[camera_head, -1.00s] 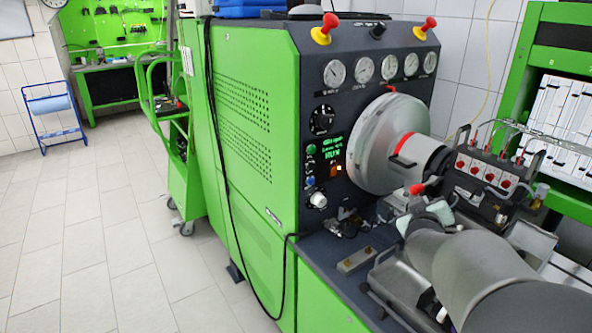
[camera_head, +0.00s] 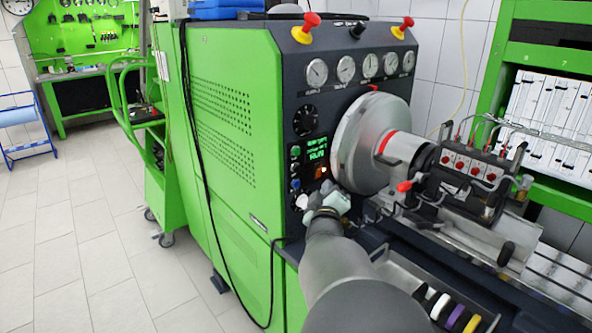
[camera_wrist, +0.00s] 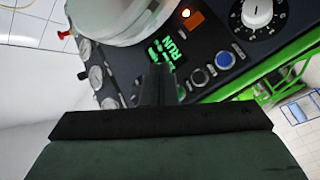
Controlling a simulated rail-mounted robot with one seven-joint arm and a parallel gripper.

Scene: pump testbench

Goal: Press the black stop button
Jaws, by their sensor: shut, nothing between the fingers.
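The black stop button (camera_head: 295,167) is in a column on the dark control panel, between a green button (camera_head: 295,151) above and a blue button (camera_head: 295,183) below. In the wrist view the black button (camera_wrist: 199,77) shows in a pale ring beside the blue button (camera_wrist: 224,60). My gripper (camera_wrist: 159,75) is shut and empty, its dark fingertips left of the black button in that picture, over the lower edge of the display. Contact with the panel cannot be told. In the head view my gripper (camera_head: 328,199) is near the lower panel, below and right of the buttons.
The green display (camera_wrist: 168,47) reads RUN. An orange switch (camera_wrist: 190,19) and a white knob (camera_wrist: 258,13) are near the buttons. The large grey flywheel housing (camera_head: 368,143) stands right of the panel. Red emergency buttons (camera_head: 305,28) are on top. Floor at the left is open.

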